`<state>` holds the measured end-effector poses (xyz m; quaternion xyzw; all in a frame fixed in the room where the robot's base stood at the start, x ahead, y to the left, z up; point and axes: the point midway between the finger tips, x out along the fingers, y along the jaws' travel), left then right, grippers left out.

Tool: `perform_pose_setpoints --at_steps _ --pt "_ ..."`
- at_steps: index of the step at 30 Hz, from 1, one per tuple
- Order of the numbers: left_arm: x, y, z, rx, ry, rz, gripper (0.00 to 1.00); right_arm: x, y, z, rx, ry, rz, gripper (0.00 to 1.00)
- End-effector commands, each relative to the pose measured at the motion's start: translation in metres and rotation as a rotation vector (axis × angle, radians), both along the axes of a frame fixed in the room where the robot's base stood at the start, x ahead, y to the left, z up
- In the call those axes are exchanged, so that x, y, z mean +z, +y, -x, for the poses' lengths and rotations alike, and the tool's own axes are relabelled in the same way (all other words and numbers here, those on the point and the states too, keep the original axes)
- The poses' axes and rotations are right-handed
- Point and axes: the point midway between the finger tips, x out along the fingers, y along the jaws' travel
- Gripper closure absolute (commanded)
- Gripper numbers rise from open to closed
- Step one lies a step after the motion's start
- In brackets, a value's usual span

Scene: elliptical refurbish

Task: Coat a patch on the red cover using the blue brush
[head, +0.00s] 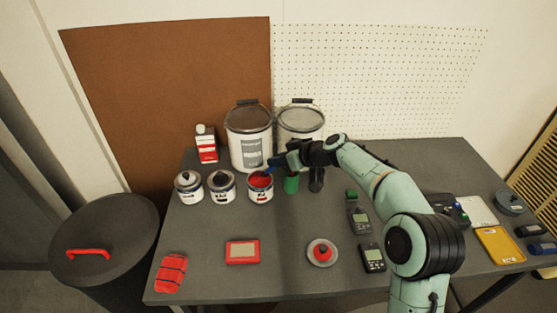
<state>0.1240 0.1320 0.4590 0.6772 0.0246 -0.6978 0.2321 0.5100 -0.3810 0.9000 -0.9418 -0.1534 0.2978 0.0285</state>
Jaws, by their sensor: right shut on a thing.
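My right gripper (287,160) is at the middle of the table, just above and to the right of an open can of red paint (260,194). It is shut on the blue brush (271,168), which shows as a small blue piece at the can's mouth. I cannot tell whether its tip touches the paint. A red-framed flat piece with a tan middle (242,252) lies at the front of the table. A red slatted piece (171,273) lies at the front left. I cannot tell which of these is the red cover. My left gripper is out of view.
Two closed cans (222,190) stand left of the open one, with large buckets (248,140) behind. A green cylinder (291,185) stands close under my gripper. A red knob on a grey disc (322,253) and meters (373,258) lie in front. Bare table (205,235) separates cans and front pieces.

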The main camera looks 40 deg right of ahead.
Motion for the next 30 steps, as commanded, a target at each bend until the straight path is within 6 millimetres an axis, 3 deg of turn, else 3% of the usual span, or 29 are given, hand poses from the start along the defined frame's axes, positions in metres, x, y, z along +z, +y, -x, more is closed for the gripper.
perform_pose_setpoints --at_steps 1,17,30 --pt "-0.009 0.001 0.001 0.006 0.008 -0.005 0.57 -0.004 0.0 0.0 0.0 0.002 0.0 1.0" --pt "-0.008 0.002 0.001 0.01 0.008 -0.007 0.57 -0.004 0.0 0.0 0.001 0.004 0.0 1.0" --pt "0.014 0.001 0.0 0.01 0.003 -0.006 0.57 0.031 0.0 0.0 0.001 0.001 0.0 1.0"
